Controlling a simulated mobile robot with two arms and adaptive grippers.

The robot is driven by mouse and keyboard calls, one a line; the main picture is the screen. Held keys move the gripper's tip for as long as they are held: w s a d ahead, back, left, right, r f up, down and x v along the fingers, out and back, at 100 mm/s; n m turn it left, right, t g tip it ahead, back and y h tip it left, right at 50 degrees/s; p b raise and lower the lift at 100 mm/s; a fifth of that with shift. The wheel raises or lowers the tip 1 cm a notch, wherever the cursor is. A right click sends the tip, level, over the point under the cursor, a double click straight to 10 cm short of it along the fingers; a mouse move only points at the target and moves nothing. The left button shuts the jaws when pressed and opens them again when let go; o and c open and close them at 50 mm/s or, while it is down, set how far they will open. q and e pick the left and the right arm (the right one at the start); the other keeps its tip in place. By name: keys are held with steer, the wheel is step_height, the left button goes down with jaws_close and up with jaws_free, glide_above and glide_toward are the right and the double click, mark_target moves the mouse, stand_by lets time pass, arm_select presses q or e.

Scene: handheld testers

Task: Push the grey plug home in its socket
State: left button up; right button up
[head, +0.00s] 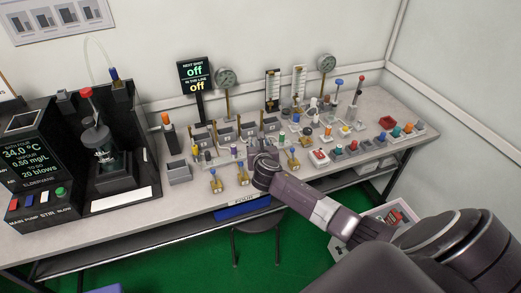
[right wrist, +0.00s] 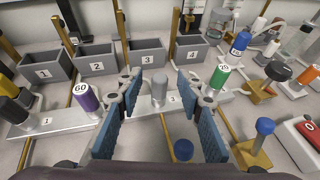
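The grey plug (right wrist: 159,90) is a small grey cylinder standing upright on a pale socket strip (right wrist: 145,113) in the right wrist view. A label 3 is beside it. How deep it sits in its socket I cannot tell. My right gripper (right wrist: 160,96) is open, with one blue-padded finger on each side of the plug and visible gaps between. In the head view my right gripper (head: 264,168) is over the front middle of the bench and hides the plug. My left gripper is not in view.
A purple plug (right wrist: 87,96) and a green plug (right wrist: 219,76) stand either side. Numbered grey bins (right wrist: 147,54) are behind. A blue-capped brass post (right wrist: 183,150) stands close in front, another (right wrist: 262,130) to the right. The bench (head: 130,222) has clear room at its front left.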

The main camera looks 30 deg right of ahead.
steer(key=v, duration=1)
steer(key=shift+s, duration=0.15)
steer(key=shift+a, duration=0.15)
